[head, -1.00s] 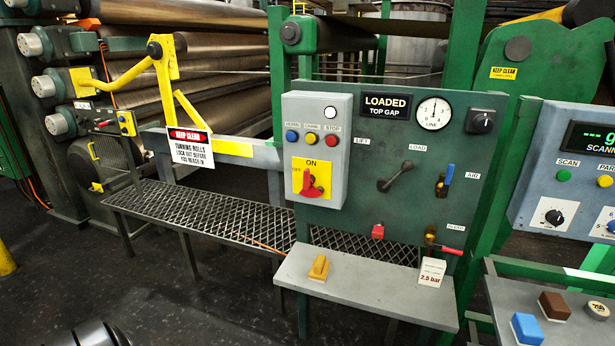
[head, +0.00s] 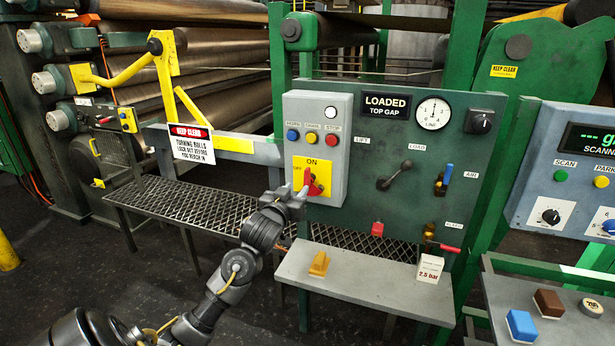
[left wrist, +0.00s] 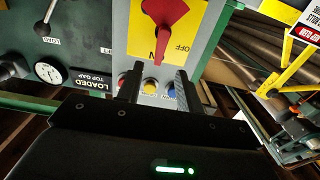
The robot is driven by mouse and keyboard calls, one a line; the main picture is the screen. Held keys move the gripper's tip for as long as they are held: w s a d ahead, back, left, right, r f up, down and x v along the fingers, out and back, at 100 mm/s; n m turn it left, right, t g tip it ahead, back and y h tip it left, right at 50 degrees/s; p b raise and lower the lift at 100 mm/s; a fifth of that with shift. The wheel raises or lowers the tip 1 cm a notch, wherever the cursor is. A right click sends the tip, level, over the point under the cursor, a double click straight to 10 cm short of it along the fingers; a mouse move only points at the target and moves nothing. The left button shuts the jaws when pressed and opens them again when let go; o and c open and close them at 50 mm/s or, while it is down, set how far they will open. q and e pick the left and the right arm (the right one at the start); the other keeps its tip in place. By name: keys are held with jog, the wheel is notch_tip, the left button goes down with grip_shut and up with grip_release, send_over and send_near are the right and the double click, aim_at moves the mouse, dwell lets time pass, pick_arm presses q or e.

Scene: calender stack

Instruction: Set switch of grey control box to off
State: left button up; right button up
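The grey control box (head: 335,114) is on the left of the green panel. Its red rotary switch (head: 316,187) is on a yellow plate (head: 323,165) marked ON at the top and OFF at the left. In the left wrist view, which is upside down, the red switch (left wrist: 167,17) points its tip toward the ON mark. My left gripper (head: 298,193) is in front of the plate and partly covers it. In the left wrist view the left gripper (left wrist: 157,82) is open, with nothing between its fingers. The switch tip is close to the fingertips; I cannot tell whether they touch. My right gripper is not in view.
Blue, yellow and red buttons (head: 312,136) sit above the plate. A load lever (head: 396,174) and a gauge (head: 433,113) are further right. A grey shelf (head: 360,285) below carries a yellow block (head: 319,263). A mesh walkway (head: 185,205) lies behind.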

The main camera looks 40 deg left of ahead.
aim_at(306, 178)
pick_arm(q)
jog(key=p+x, duration=0.1)
jog(key=x, duration=0.9)
jog(key=shift+p, duration=0.4)
jog(key=shift+s, duration=0.1)
grip_shut()
jog(key=shift+d, duration=0.1)
